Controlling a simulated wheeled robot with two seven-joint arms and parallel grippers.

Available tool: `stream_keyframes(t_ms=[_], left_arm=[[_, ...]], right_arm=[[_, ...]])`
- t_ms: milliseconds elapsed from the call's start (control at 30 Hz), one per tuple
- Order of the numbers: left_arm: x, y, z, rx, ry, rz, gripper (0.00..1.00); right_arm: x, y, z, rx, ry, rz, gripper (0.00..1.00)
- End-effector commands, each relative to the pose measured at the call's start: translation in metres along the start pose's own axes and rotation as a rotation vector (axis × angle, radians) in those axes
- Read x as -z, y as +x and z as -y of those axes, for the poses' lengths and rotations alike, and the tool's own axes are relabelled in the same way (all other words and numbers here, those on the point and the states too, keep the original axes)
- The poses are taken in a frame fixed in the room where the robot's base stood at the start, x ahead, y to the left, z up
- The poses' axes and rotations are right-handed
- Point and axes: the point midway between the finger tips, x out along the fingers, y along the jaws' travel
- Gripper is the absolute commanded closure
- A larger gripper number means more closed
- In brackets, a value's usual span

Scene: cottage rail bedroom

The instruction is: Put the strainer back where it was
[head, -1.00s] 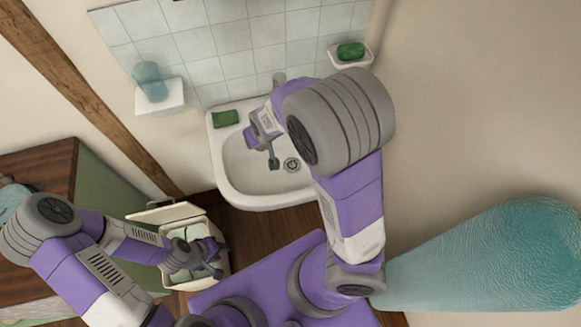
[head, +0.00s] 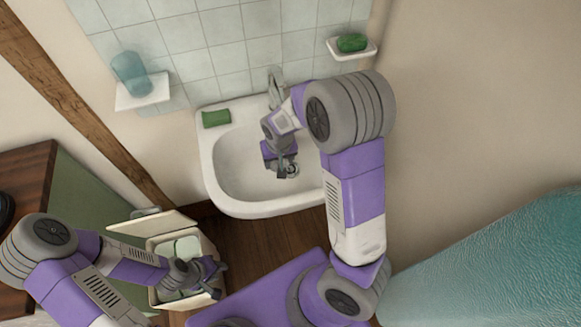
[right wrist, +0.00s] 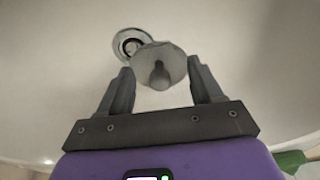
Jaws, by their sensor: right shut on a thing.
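The strainer (right wrist: 160,66) is a small round metal disc with a knob, seen between the fingers of my right gripper (right wrist: 160,85) in the right wrist view. The gripper is shut on it. The round drain (right wrist: 129,42) of the sink shows just beyond the strainer, partly covered by it; the two look offset. In the head view my right gripper (head: 286,173) is low in the white sink (head: 240,185), over the drain area, and hides the strainer. My left gripper (head: 218,278) is over the open bin, with its fingers apart and nothing seen between them.
The cream bin (head: 155,222) stands open left of the sink. A green soap bar (head: 216,118) lies on the sink rim. The faucet (head: 275,90) is behind my right arm. A cup (head: 131,74) and a green sponge (head: 351,42) sit on wall shelves.

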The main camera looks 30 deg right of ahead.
Motion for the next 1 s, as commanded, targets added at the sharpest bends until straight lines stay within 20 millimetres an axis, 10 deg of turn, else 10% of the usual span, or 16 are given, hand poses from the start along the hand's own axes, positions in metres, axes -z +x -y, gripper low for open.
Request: stream_keyframes(t_ms=[200, 567, 1000], left_arm=[[0.001, 0.015, 0.006, 0.000, 0.000, 0.000, 0.67], [0.001, 0.028, 0.011, 0.000, 0.000, 0.000, 0.67], [0.001, 0.034, 0.013, 0.000, 0.000, 0.000, 0.67]], right_arm=[[-0.006, 0.038, 0.000, 0.000, 0.000, 0.001, 0.73], [0.001, 0.043, -0.043, 0.001, 0.005, -0.004, 0.73], [-0.001, 0.054, -0.040, 0.001, -0.001, -0.002, 0.73]])
